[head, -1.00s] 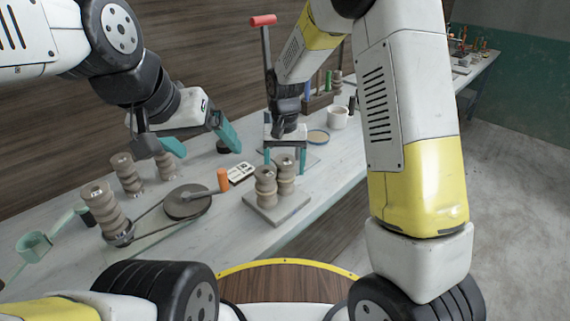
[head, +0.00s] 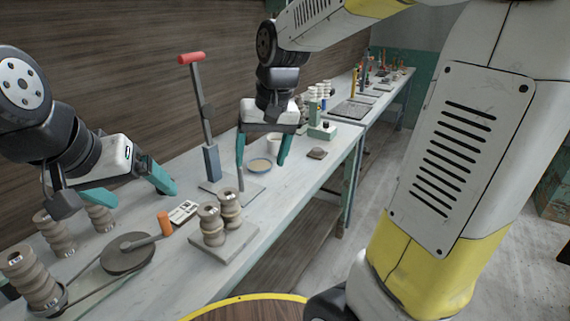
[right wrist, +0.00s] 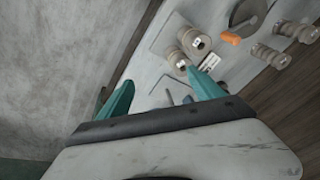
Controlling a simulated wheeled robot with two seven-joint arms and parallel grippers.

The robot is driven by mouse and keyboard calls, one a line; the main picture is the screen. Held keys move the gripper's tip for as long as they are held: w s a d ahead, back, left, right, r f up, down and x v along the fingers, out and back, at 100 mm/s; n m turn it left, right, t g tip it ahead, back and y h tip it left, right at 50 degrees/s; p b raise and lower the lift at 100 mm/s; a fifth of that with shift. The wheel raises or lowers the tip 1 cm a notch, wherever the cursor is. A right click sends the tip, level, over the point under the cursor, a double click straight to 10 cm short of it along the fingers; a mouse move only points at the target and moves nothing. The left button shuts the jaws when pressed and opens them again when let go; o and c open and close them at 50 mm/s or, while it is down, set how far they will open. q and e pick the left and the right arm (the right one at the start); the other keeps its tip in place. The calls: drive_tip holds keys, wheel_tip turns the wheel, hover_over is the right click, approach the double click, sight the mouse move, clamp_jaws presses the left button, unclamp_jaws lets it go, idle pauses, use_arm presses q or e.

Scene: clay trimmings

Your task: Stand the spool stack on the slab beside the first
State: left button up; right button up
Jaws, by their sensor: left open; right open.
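Two grey-brown spool stacks stand upright side by side on the square grey slab (head: 235,246): a nearer one (head: 211,226) and a farther one (head: 230,207). Both also show on the slab in the right wrist view, one (right wrist: 194,42) and the other (right wrist: 178,63). My right gripper (head: 262,156) is open and empty, raised beyond the stacks and apart from them. Its teal fingers also show in the right wrist view (right wrist: 160,80). My left gripper (head: 130,190) is open, left of the slab, over the bench near other spool stacks.
More spool stacks (head: 56,232) stand at the left, by a belt-driven wheel (head: 127,252) with an orange-handled crank (head: 164,223). A printed card (head: 184,212) lies left of the slab. A red-handled lever press (head: 211,160) and a shallow dish (head: 260,165) stand beyond.

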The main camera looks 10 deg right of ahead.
drive_tip(key=s+d+r+t, duration=0.1)
drive_tip(key=s+d, duration=0.1)
drive_tip(key=s, duration=0.4)
drive_tip(key=s+d+r+t, duration=0.1)
drive_tip(key=s+d+t, duration=0.1)
drive_tip(key=s, duration=0.4)
drive_tip(key=shift+s+d+r+t, duration=0.2)
drive_tip(key=shift+d+r+t, duration=0.15)
drive_tip(key=shift+d, duration=0.4)
